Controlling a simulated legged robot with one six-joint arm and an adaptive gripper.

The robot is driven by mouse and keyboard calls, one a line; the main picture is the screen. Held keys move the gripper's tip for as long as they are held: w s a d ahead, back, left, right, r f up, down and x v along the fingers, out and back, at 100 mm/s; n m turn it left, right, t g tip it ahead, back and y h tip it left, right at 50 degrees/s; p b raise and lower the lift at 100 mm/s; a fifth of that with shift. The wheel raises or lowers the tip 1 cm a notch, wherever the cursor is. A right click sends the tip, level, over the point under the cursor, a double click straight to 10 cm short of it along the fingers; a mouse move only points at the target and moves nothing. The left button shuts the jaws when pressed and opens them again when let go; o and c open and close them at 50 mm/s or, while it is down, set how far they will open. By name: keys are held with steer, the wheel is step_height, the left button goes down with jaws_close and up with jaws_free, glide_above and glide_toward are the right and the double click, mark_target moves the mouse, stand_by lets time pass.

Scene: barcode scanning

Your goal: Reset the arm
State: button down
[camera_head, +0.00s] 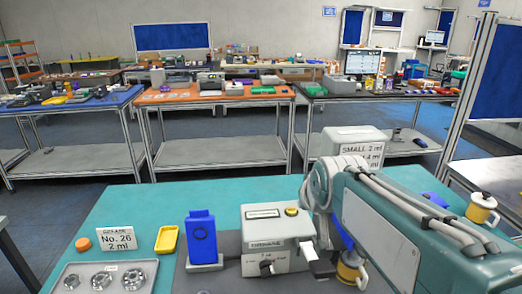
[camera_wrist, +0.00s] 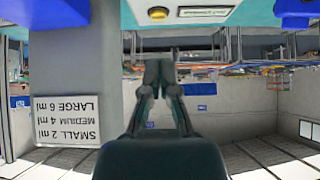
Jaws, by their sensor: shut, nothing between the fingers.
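My arm, teal and grey, reaches across the right side of the head view, above the teal table (camera_head: 150,200). My gripper (camera_wrist: 160,68) shows in the wrist view with its dark fingers together and nothing between them. I cannot make it out clearly in the head view. The wrist picture is upside down. It shows a white sign (camera_wrist: 68,120) reading small, medium and large with ml sizes. In the head view this sign (camera_head: 352,146) stands behind my arm, partly hidden by it.
On the table are a grey device (camera_head: 270,222) with a yellow button, a blue upright unit (camera_head: 202,238), a yellow tray (camera_head: 167,240), an orange disc (camera_head: 83,244), a "No. 26 2 ml" card (camera_head: 116,238) and a metal-parts tray (camera_head: 75,268). Cluttered workbenches (camera_head: 215,98) stand behind.

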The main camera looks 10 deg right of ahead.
steer(key=s+f+g, duration=0.1)
steer(key=s+f, duration=0.2)
steer(key=s, duration=0.6)
steer(key=s+f+g, duration=0.2)
steer(key=s+f, duration=0.2)
steer(key=s, duration=0.6)
steer(key=shift+f, duration=0.15)
steer(key=shift+a, duration=0.1)
